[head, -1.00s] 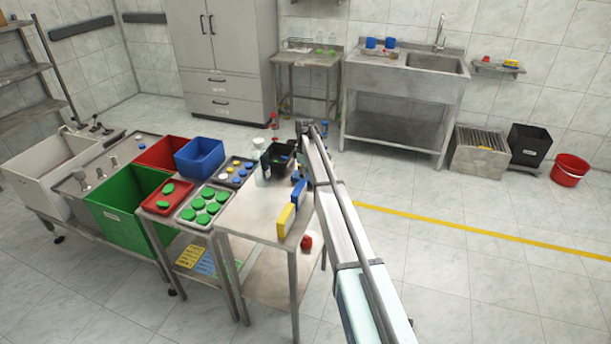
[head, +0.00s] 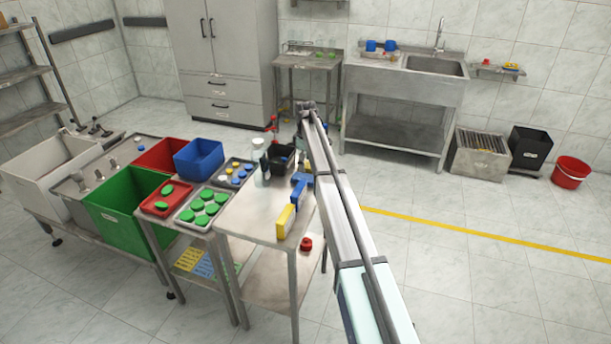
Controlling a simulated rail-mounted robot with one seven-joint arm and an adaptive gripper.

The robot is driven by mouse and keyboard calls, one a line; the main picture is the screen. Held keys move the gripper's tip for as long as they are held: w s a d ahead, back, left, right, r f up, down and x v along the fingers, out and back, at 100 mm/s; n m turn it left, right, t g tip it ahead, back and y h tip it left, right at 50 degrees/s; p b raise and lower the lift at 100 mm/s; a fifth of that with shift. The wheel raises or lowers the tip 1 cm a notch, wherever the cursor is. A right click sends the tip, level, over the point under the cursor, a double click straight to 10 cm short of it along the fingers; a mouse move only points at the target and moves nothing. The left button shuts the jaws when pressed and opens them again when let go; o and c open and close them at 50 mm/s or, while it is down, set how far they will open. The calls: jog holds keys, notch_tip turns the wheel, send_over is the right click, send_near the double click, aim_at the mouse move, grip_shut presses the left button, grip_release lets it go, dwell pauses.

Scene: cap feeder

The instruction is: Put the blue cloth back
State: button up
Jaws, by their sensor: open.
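A blue piece (head: 297,194), which looks like the blue cloth, is at the right edge of the steel table (head: 250,213). It is behind a similar yellow piece (head: 286,220) on the same edge. My arm passes close to its right side and may hide part of it. My gripper (head: 305,107) is at the far end of the arm, beyond the blue piece and past the table's back end. It is open and seems empty, and it is apart from the blue piece. The fingers are small and hard to make out.
A black bin (head: 281,157) and a bottle (head: 258,156) stand at the table's back end.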

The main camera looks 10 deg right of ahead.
aim_at(306, 177)
notch_tip(306, 177, up, 5)
jog(key=shift+r+b, duration=0.2)
jog(key=shift+b, duration=0.3)
